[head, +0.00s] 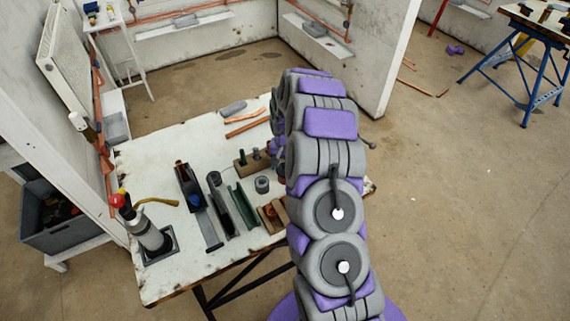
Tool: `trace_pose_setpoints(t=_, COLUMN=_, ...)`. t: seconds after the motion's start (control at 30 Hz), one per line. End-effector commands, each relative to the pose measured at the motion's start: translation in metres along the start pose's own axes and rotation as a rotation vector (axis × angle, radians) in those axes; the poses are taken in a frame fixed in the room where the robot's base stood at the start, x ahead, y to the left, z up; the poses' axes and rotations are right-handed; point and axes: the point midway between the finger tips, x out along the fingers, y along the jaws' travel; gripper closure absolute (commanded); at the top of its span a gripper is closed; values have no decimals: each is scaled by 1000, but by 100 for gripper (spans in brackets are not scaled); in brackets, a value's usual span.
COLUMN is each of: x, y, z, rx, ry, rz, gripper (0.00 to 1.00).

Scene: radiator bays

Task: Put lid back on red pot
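My arm curls over the white workbench (170,148), and its end points down behind my own links. Only a small purple and grey part of my gripper (277,150) shows, near a wooden block with upright pegs (244,166). Its fingers are hidden, so I cannot tell if it is open or holds anything. A small dark reddish patch (282,179) shows at the arm's edge; I cannot tell if it is the red pot. A small grey round pot-like thing (262,184) stands just left of it. I cannot make out a lid.
A blowtorch with a red top (147,232) stands at the bench's left. Several long tools and a green channel (243,208) lie mid-bench, copper pieces (247,127) behind. A grey crate (62,227) is at left, a blue trestle table (528,70) at far right.

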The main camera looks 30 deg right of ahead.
Motion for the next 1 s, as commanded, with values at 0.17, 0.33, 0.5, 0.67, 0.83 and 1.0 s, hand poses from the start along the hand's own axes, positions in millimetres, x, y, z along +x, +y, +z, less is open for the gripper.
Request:
trace_pose_setpoints(t=0.17, x=0, y=0, z=0, rx=0, ry=0, rz=0, gripper=57)
trace_pose_setpoints(t=0.33, x=0, y=0, z=0, rx=0, ry=0, rz=0, gripper=57)
trace_pose_setpoints(t=0.5, x=0, y=0, z=0, rx=0, ry=0, rz=1, gripper=57)
trace_pose_setpoints(t=0.67, x=0, y=0, z=0, rx=0, ry=0, rz=0, gripper=57)
trace_pose_setpoints(t=0.83, x=0, y=0, z=0, rx=0, ry=0, rz=0, gripper=57)
trace_pose_setpoints(t=1.0, x=0, y=0, z=0, rx=0, ry=1, rz=0, gripper=20)
